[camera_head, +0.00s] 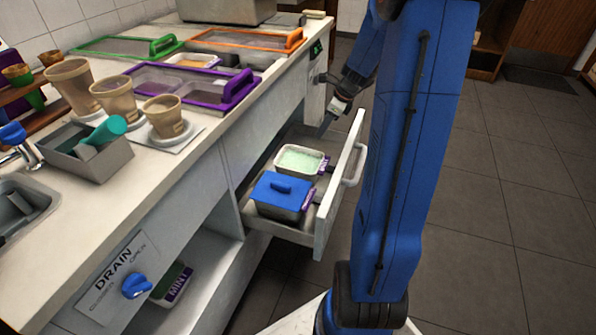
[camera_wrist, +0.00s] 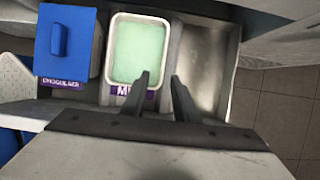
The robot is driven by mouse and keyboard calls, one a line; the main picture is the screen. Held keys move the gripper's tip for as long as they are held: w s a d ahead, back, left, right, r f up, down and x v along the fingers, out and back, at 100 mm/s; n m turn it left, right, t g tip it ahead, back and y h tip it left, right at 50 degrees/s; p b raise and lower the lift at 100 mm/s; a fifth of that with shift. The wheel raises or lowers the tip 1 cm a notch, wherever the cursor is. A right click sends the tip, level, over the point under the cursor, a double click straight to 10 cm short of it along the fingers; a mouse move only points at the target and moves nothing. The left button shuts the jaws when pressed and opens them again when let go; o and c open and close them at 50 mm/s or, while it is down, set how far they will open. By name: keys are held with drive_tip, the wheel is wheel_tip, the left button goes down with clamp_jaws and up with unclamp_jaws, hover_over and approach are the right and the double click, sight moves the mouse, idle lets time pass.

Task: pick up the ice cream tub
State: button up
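An open ice cream tub (camera_head: 300,160) with pale green contents and a purple label sits in the pulled-out drawer. It also shows in the wrist view (camera_wrist: 139,48), its label partly hidden by a finger. Beside it in the drawer stands a tub with a blue lid (camera_head: 281,190), also seen in the wrist view (camera_wrist: 66,42). My gripper (camera_wrist: 160,84) is open and empty, with its two dark fingers apart. In the wrist view the left finger overlaps the green tub's lower right edge; contact cannot be told. In the head view my gripper (camera_head: 328,122) is above the drawer's far end.
The drawer front (camera_head: 340,190) with its handle stands out from the counter. The drawer floor right of the green tub is bare in the wrist view. Another tub labelled mint (camera_head: 172,285) is on the lower shelf. Cups, a grey bin (camera_head: 85,155) and lidded trays occupy the counter.

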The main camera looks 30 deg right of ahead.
sight(305, 150)
drive_tip(key=x, duration=0.8)
drive_tip(key=shift+w+a+f, duration=0.1)
drive_tip(key=shift+w+f, duration=0.1)
drive_tip(key=shift+f, duration=0.1)
drive_tip(key=shift+w+a+f, duration=0.25)
drive_tip(key=shift+w+f, duration=0.15)
drive_tip(key=shift+f, duration=0.2)
drive_tip(key=shift+w+a+f, duration=0.2)
drive_tip(key=shift+w+f, duration=0.25)
drive_tip(key=shift+f, duration=0.2)
drive_tip(key=shift+w+a+f, duration=0.25)
drive_tip(key=shift+w+f, duration=0.15)
drive_tip(key=shift+f, duration=0.2)
drive_tip(key=shift+w+f, duration=0.15)
drive_tip(key=shift+f, duration=0.2)
drive_tip(key=shift+f, duration=0.25)
clamp_jaws()
